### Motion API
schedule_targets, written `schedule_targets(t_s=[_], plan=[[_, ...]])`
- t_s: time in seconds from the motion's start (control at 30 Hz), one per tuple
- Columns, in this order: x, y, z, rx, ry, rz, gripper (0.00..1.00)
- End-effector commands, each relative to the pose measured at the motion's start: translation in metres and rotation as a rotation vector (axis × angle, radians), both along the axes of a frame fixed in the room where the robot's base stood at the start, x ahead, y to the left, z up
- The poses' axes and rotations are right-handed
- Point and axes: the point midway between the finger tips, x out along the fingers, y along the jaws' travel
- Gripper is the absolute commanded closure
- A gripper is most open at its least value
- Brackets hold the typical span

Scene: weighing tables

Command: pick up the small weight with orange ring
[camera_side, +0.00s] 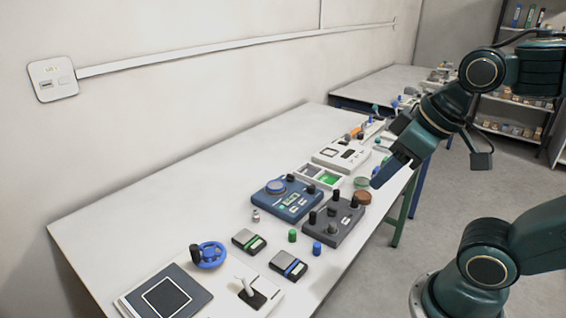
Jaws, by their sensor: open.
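My gripper (379,182) hangs from the upper right over the right edge of the white table (150,215), above the brown and green discs. It is open, and nothing shows between its fingers. A small silvery weight (256,215) stands upright on the table, left of the blue device, well to the left of my gripper. An orange ring cannot be made out clearly on it at this size. A green small cylinder (292,236) and a blue small cylinder (317,248) stand nearer the front.
A blue scale-like device (285,204) and a dark grey box with black knobs (330,228) stand mid-table. Two small flat boxes (249,241) (289,265), a blue wheel (209,256) and a dark pad (166,296) lie in front. The table's left part is clear.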

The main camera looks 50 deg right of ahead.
Motion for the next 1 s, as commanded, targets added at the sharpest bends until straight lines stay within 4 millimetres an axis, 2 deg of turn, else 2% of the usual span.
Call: schedule_targets(t_s=[0.27, 0.57, 0.77, 1.0], plan=[[0.036, -0.002, 0.013, -0.070, 0.053, 0.134, 0.55], [0.098, -0.007, 0.022, -0.167, 0.128, 0.355, 0.55], [0.141, -0.011, 0.018, -0.221, 0.179, 0.507, 0.55], [0.194, -0.017, 0.002, -0.276, 0.233, 0.695, 0.55]])
